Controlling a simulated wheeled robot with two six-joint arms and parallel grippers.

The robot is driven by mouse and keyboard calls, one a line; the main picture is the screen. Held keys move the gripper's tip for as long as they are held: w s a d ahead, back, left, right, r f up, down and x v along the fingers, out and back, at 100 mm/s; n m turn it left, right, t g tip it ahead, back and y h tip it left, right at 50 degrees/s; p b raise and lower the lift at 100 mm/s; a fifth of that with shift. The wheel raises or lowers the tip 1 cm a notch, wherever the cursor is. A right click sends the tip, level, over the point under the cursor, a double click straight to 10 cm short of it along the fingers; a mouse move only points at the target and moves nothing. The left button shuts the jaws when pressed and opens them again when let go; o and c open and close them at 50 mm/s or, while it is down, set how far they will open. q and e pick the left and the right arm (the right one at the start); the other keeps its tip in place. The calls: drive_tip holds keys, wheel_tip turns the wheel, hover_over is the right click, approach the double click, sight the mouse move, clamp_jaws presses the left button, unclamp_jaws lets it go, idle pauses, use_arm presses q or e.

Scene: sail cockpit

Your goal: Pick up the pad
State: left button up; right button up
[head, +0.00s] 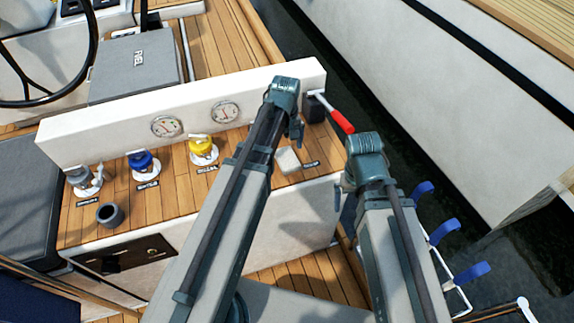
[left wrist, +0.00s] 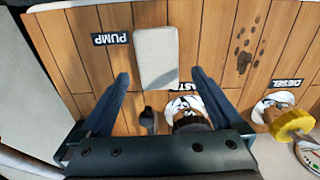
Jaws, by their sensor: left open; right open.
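The pad (head: 289,160) is a small pale grey rectangular block. It lies on the wooden deck panel beside a black label, to the right of the yellow-capped fitting. In the left wrist view the pad (left wrist: 156,50) lies just beyond the fingertips, roughly centred between them. My left gripper (left wrist: 160,76) is open and empty, and no contact with the pad shows. In the head view my left gripper (head: 297,131) is partly hidden by its own wrist, near the pad. My right gripper (head: 340,203) is mostly hidden below its wrist, to the right of the panel.
A yellow fitting (head: 203,149), a blue fitting (head: 144,163) and a grey cup (head: 109,214) stand on the panel. A red-handled lever (head: 334,115) rises behind the pad. A white upright board (head: 185,104) with gauges runs along the back. Water lies to the right.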

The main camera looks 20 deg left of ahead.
sight(287, 157)
use_arm(q)
drive_tip(key=f+b, duration=0.5)
drive_tip(key=shift+d+f, duration=0.15)
drive_tip(key=shift+d, duration=0.1)
drive_tip(key=c, duration=1.2)
drive_tip(key=shift+c, duration=0.2)
drive_tip(key=shift+r, duration=0.3)
